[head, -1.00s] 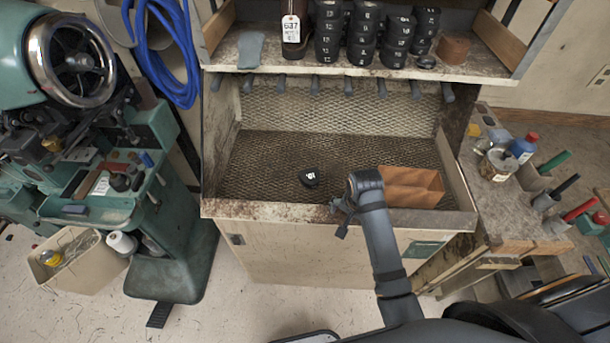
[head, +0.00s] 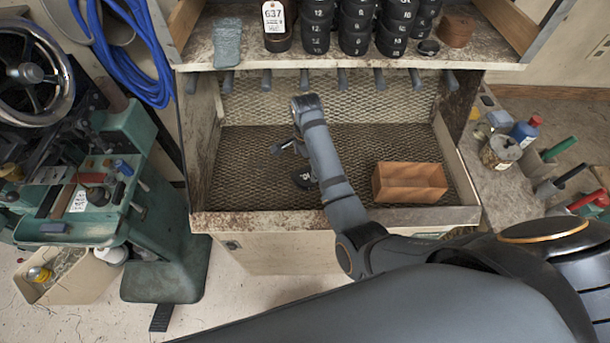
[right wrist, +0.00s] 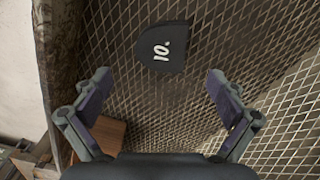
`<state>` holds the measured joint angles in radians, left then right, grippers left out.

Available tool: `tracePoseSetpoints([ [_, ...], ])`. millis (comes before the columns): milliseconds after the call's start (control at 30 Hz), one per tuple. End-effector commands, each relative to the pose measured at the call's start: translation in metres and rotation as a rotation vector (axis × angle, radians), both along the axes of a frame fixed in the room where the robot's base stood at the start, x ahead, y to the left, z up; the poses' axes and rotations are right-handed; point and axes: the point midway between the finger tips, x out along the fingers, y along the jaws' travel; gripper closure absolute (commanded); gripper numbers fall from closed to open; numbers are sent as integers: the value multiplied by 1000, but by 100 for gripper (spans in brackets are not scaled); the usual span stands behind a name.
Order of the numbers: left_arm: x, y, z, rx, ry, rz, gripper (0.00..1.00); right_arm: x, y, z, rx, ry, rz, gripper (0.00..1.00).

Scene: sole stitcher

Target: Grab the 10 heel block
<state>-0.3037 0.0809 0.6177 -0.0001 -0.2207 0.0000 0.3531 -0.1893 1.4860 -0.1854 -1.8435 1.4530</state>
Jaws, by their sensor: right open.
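The 10 heel block (right wrist: 163,47) is a black, rounded block with a white "10." on top. It lies on the mesh floor of the bench bay. In the head view the block (head: 304,181) is partly hidden by my right arm. My right gripper (right wrist: 155,80) is open and empty, with its fingers spread to either side below the block in the right wrist view. In the head view my right gripper (head: 287,146) is over the mesh bay, close to the block. I do not see my left gripper.
An open wooden box (head: 410,182) stands on the mesh right of my arm. Stacks of black numbered blocks (head: 355,25) stand on the shelf above. The bay has a front lip (head: 250,222) and side walls. A green stitching machine (head: 125,130) stands at left.

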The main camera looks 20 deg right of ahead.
Motion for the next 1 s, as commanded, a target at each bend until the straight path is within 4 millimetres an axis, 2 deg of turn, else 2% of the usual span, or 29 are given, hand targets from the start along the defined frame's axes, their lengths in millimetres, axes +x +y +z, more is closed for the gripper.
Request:
tracePoseSetpoints([
  [100, -20, 0, 3, 0, 29, 1, 60, 0, 0, -13, 1, 0, 1, 4],
  [200, -21, 0, 3, 0, 30, 1, 60, 0, 0, -18, 1, -3, 1, 4],
  [367, 5, 0, 16, 0, -7, -1, 60, -4, -1, -27, 1, 3, 2, 4],
  [500, 23, -1, 28, -1, -35, -2, 60, -7, -3, -53, 0, 3, 2, 4],
  [633, 16, 0, 28, -1, -24, -1, 60, -6, -2, -68, 1, -1, 1, 4],
  [867, -1, 0, 25, -1, 2, 0, 60, -6, -2, -70, 2, -4, 1, 4],
  [1000, 0, -1, 25, -1, 0, 0, 60, -6, -2, -70, 1, -3, 2, 23],
])
